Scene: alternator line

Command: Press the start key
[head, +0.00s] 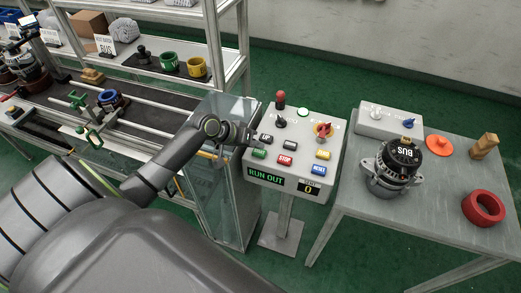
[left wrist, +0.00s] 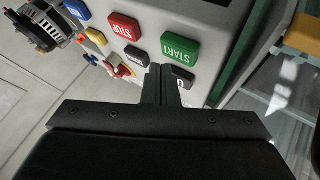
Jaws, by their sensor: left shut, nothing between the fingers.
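The start key is a green key (head: 259,154) at the left of the control panel's front row. In the left wrist view the green START key (left wrist: 180,47) shows upside down, standing clear of my fingers. My left gripper (head: 248,137) is shut and empty over the panel's left edge, just behind the start key. In the left wrist view its closed fingertips (left wrist: 161,72) lie between the START key, a dark key (left wrist: 133,55) and another dark key (left wrist: 183,77) partly hidden by the fingers. I cannot tell whether they touch the panel. My right gripper is not in view.
The panel (head: 299,135) also bears a red STOP key (head: 285,160), a blue RESET key (head: 319,169), a red-yellow switch (head: 323,131) and a RUN OUT display (head: 266,177). A glazed cabinet (head: 225,190) stands left; a table (head: 420,215) with an alternator (head: 392,166) stands right.

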